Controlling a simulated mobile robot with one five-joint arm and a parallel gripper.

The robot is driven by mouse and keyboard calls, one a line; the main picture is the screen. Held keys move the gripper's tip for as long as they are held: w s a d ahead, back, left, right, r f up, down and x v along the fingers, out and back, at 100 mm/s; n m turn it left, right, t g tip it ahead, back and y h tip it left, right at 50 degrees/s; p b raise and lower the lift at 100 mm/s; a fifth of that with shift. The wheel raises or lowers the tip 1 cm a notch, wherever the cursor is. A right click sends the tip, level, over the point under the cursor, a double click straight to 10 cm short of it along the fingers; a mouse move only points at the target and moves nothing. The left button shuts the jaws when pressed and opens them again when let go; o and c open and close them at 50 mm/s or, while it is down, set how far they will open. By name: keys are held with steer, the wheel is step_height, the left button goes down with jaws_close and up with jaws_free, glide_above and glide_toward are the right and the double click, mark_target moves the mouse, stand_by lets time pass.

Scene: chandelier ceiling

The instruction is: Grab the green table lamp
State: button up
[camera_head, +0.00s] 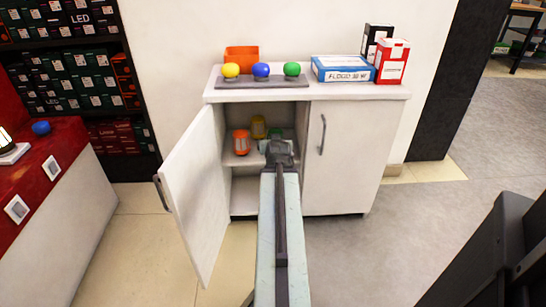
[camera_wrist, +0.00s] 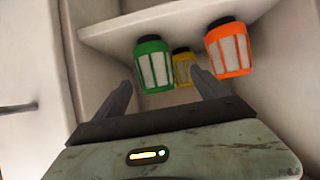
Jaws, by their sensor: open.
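The green table lamp (camera_wrist: 153,66) has pale side panels and a black end. In the wrist view, which looks upside down, it stands on the cabinet shelf, slightly left of centre between my fingers and beyond their tips. In the head view the green lamp (camera_head: 275,132) is mostly hidden behind my gripper (camera_head: 280,150). My gripper, also in the wrist view (camera_wrist: 163,86), is open and empty at the cabinet opening. I cannot tell the exact gap to the lamp.
An orange lamp (camera_head: 241,142) and a yellow lamp (camera_head: 258,127) stand on the same shelf, left of the green one. The cabinet's left door (camera_head: 196,190) is swung open; the right door (camera_head: 340,155) is shut.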

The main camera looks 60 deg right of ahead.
steer(key=b+x, duration=0.1)
steer(key=x, duration=0.1)
steer(key=b+x, duration=0.1)
steer(key=x, duration=0.2)
steer(key=b+x, duration=0.1)
steer(key=x, duration=0.2)
steer(key=shift+s+d+r, duration=0.1)
steer(key=shift+s+d, duration=0.2)
steer(key=shift+r, duration=0.1)
steer(key=c, duration=1.7)
steer(key=shift+a+r, duration=0.1)
